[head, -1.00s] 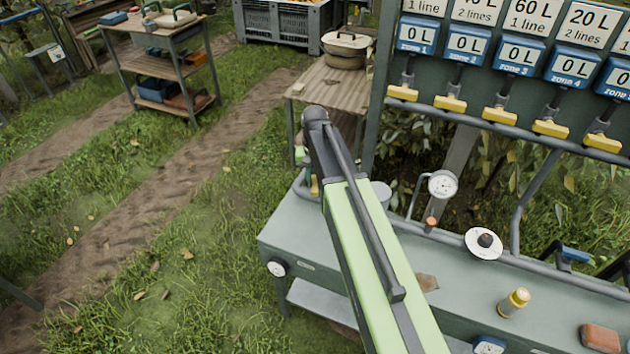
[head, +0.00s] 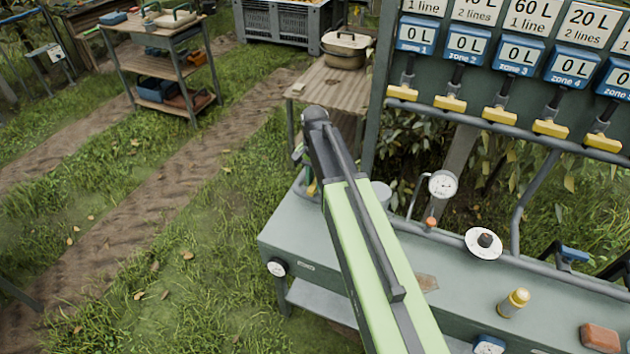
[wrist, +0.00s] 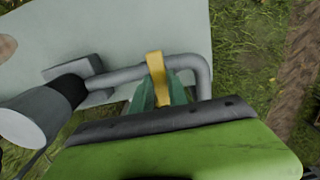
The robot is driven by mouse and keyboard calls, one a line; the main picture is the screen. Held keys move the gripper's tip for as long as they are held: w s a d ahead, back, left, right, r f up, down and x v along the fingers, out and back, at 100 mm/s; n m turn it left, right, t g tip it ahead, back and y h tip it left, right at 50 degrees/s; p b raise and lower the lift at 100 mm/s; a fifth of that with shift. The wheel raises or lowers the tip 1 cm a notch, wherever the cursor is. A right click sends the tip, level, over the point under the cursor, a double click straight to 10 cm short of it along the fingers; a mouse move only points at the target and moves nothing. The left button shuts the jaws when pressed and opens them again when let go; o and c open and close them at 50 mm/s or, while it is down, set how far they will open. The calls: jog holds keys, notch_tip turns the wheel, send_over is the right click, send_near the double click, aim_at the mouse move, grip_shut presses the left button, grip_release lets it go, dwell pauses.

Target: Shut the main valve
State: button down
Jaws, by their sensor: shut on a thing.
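The main valve's yellow lever (wrist: 156,68) stands on a grey pipe (wrist: 130,76) that bends down at its right end, in the wrist view. My gripper (wrist: 158,90) has its green fingers on either side of the lever's lower part and is shut on it. In the head view my green arm covers most of the gripper and valve. Only a small yellow piece (head: 312,187) shows beside the arm's end, at the bench's back left corner.
The grey bench (head: 330,240) carries a gauge (head: 443,184), a white disc (head: 483,243), a yellow-capped bottle (head: 514,302) and a reddish block (head: 600,337). Zone valves with yellow handles (head: 500,116) hang on the panel above. Grass and a dirt path lie open at left.

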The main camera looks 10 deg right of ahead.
aim_at(315, 184)
jog(key=c, duration=1.3)
grip_release()
jog(key=shift+r, duration=0.1)
notch_tip(315, 184, up, 17)
jog(key=p, duration=1.7)
jog(key=shift+r, duration=0.1)
